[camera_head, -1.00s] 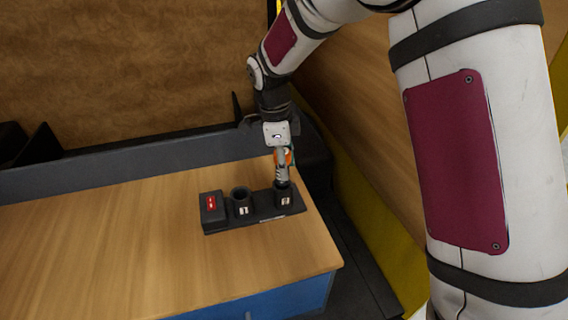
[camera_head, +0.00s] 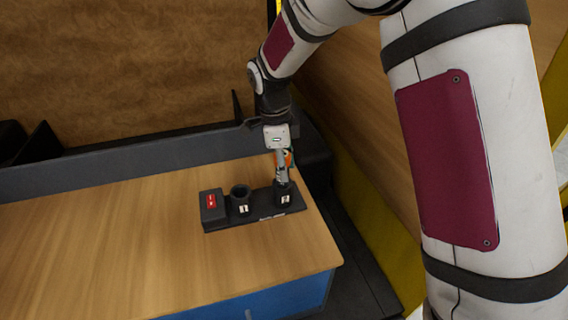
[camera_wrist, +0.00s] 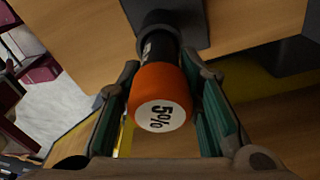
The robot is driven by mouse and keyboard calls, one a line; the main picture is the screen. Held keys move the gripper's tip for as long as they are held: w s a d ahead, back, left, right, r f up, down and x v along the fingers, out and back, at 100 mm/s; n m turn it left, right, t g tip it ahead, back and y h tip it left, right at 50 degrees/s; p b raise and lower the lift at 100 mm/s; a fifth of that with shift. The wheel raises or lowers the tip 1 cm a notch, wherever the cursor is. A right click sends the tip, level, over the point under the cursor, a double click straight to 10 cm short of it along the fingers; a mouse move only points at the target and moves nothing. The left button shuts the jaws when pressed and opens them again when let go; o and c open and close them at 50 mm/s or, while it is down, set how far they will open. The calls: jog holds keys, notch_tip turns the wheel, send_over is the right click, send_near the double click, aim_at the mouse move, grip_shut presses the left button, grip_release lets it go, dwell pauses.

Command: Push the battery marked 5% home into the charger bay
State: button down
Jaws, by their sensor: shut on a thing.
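The battery marked 5% (camera_wrist: 160,100) has an orange end with a white label and a dark body. In the wrist view it sits between the green-padded fingers of my gripper (camera_wrist: 163,110), which is shut on it. Its far end meets the dark charger (camera_wrist: 190,28). In the head view the charger (camera_head: 262,215) is a black base with two round bays and a box with a red label. My gripper (camera_head: 283,168) is above the right bay (camera_head: 285,196), with the orange of the battery just showing. How deep the battery sits is hidden.
The left bay (camera_head: 241,198) stands open and looks empty. The wooden tabletop (camera_head: 110,235) is clear to the left. A grey ledge (camera_head: 90,175) runs along the back. A dark edge and a yellow strip (camera_head: 375,235) lie to the right.

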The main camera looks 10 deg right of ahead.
jog(key=shift+f, duration=1.45)
dwell(0.4)
jog(key=shift+r, duration=0.35)
dwell(0.5)
jog(key=shift+f, duration=0.25)
dwell(0.4)
jog(key=c, duration=1.1)
grip_release()
jog(key=shift+o, duration=0.2)
jog(key=r, duration=0.4)
jog(key=a+r, duration=0.1)
jog(key=r, duration=0.6)
jog(key=shift+w+a+r, duration=0.1)
jog(key=shift+a+r, duration=0.15)
jog(key=shift+r, duration=0.15)
